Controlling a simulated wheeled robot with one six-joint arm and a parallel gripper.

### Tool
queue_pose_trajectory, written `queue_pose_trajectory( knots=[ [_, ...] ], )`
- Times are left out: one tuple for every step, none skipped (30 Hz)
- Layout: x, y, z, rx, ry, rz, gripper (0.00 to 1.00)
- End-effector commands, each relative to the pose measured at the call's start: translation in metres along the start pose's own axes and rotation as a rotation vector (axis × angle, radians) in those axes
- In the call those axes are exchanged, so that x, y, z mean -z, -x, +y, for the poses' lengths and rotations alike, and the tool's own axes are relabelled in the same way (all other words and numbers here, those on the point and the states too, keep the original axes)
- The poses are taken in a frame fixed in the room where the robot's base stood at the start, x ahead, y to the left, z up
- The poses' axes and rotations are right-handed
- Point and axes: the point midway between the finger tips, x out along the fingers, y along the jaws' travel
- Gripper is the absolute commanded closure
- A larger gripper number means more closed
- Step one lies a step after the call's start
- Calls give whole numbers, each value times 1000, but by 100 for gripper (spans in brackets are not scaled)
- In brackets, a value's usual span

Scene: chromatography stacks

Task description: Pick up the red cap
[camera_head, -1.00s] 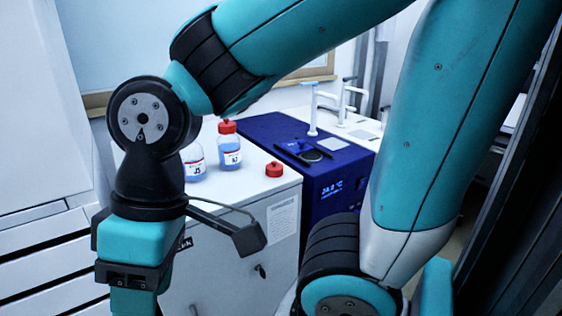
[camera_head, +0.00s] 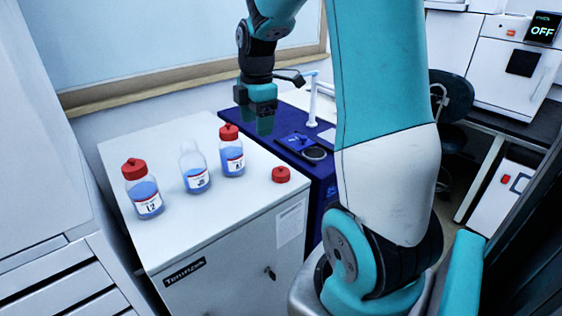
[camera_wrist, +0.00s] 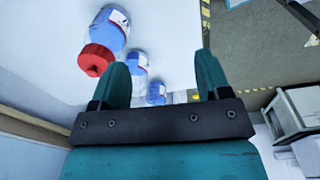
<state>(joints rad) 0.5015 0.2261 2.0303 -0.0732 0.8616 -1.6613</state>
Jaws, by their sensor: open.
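A loose red cap (camera_head: 281,174) lies on the white cabinet top near its right edge, in front of the right-hand bottle. The middle bottle (camera_head: 196,172) has blue liquid and an open neck. The left bottle (camera_head: 145,192) and right bottle (camera_head: 232,155) wear red caps. My gripper (camera_head: 266,125) is open and empty, fingers downward, behind and above the loose cap. In the wrist view my gripper (camera_wrist: 162,72) shows its two fingers apart with nothing held. A capped bottle (camera_wrist: 108,28) is beside the left finger there; I cannot make out the loose cap.
The white cabinet top (camera_head: 235,218) is clear in front of the bottles. A dark blue device (camera_head: 322,170) stands against its right side. A wall with a wooden ledge (camera_head: 150,88) is behind. A chair (camera_head: 452,110) and white instrument (camera_head: 515,65) are at right.

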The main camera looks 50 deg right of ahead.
Motion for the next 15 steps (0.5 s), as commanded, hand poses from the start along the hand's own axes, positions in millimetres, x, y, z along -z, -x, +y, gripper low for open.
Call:
queue_pose_trajectory(
  knots=[
    [-25,6,6,10,22,-14,30],
    [-36,6,8,14,41,-21,30],
    [-49,6,10,20,64,-28,30],
    [-57,6,11,23,77,-33,30],
    [-63,5,12,26,88,-36,30],
    [-69,4,12,30,100,-39,30],
    [-72,1,13,33,107,-40,30],
    [-74,-2,13,34,112,-41,30],
    [-75,-7,12,37,116,-41,30],
    [-76,-13,12,37,118,-41,30],
    [-76,-18,12,38,119,-41,30],
    [-76,-28,11,39,119,-40,30],
    [-76,-35,11,39,119,-40,30],
    [-76,-42,10,39,119,-40,30],
    [-76,-51,10,40,119,-40,30]
  ],
)
